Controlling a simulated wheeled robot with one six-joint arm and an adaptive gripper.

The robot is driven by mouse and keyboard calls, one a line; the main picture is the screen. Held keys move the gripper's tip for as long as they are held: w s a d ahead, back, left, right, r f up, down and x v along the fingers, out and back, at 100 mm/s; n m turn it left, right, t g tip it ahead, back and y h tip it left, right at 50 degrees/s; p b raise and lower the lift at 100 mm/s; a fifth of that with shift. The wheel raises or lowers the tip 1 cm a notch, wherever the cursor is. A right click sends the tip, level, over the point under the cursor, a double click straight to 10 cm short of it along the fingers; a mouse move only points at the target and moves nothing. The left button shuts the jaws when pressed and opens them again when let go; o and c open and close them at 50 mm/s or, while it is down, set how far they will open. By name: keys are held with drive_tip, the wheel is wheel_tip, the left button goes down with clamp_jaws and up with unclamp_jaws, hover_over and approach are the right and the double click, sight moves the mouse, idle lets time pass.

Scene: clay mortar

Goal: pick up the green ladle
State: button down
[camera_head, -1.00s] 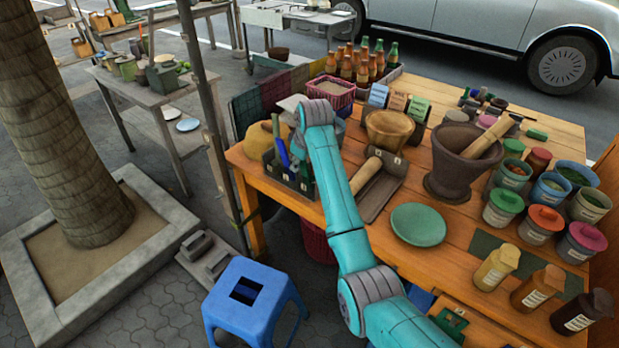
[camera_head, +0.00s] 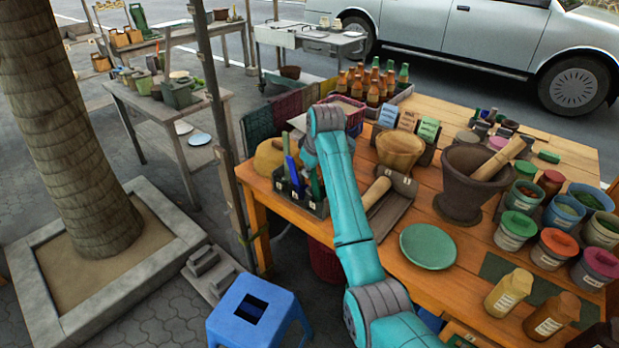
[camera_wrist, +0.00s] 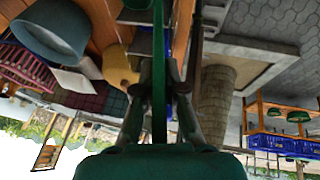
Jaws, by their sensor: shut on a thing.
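The green ladle (camera_head: 316,184) shows as a narrow upright green strip below my wrist in the head view, at the dark utensil holder (camera_head: 291,196) on the table's near left corner. In the wrist view its long green handle (camera_wrist: 158,50) runs between my fingers. My gripper (camera_wrist: 158,88) is shut on that handle. In the head view the arm mostly hides my fingers. The ladle's lower end is hidden, so I cannot tell whether it is clear of the holder. A blue-handled utensil (camera_head: 291,168) stands in the holder just left of the ladle.
A yellow-brown rounded thing (camera_head: 268,158) lies left of the holder. A pink basket (camera_head: 345,108), wooden bowl (camera_head: 399,150), stone mortar (camera_head: 460,190) and green plate (camera_head: 428,247) stand to the right. A pole (camera_head: 216,110) rises near the table's left edge. A blue stool (camera_head: 252,309) stands in front.

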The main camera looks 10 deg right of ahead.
wheel_tip(320, 180, up, 14)
drive_tip(key=shift+r, duration=0.15)
idle(0.3)
drive_tip(key=c, duration=1.8)
unclamp_jaws()
clamp_jaws()
